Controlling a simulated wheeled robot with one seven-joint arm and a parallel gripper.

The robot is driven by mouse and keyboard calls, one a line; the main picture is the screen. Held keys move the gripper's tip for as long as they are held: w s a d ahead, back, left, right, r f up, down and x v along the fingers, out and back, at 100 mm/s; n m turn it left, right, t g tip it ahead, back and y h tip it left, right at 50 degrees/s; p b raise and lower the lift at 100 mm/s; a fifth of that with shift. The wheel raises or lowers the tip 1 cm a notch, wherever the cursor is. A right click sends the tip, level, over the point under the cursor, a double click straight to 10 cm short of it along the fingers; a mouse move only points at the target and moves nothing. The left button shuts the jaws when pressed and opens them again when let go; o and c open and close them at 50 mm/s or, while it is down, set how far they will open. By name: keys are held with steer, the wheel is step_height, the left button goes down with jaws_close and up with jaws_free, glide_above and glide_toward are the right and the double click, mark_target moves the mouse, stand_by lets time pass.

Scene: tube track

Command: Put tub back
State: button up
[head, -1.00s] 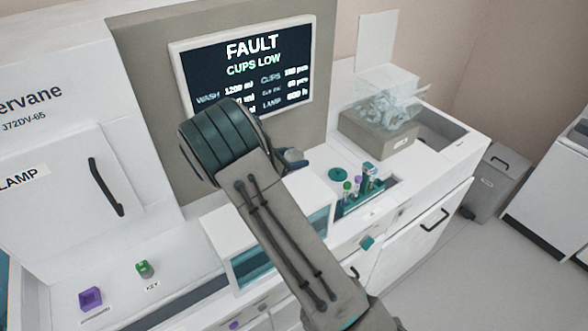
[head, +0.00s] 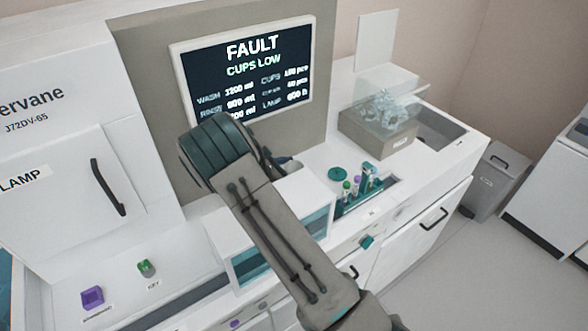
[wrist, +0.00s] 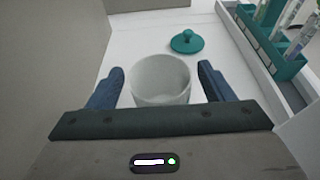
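A pale round tub (wrist: 161,80), open at the top and apparently empty, stands on the white counter in the wrist view. My gripper (wrist: 160,82) is open, with one blue finger on each side of the tub and a visible gap on both sides. In the head view my gripper (head: 284,164) is mostly behind my wrist, and I cannot make out the tub there. A teal lid with a knob (wrist: 187,41) lies on the counter just beyond the tub; it also shows in the head view (head: 338,174).
A teal rack of tubes (head: 362,184) sits in a recess right of the lid. A clear-topped box (head: 378,132) stands behind it. A grey wall panel (wrist: 55,60) rises close on the left in the wrist view. The screen (head: 245,70) reads FAULT, CUPS LOW.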

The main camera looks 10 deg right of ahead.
steer(key=shift+r, duration=0.2)
steer(key=shift+a, duration=0.3)
steer(key=b+v, duration=0.2)
steer(key=v, duration=0.9)
steer(key=shift+a+b, duration=0.15)
steer(key=shift+b, duration=0.15)
steer(key=shift+s+r, duration=0.1)
steer(key=shift+r, duration=0.05)
stand_by(0.4)
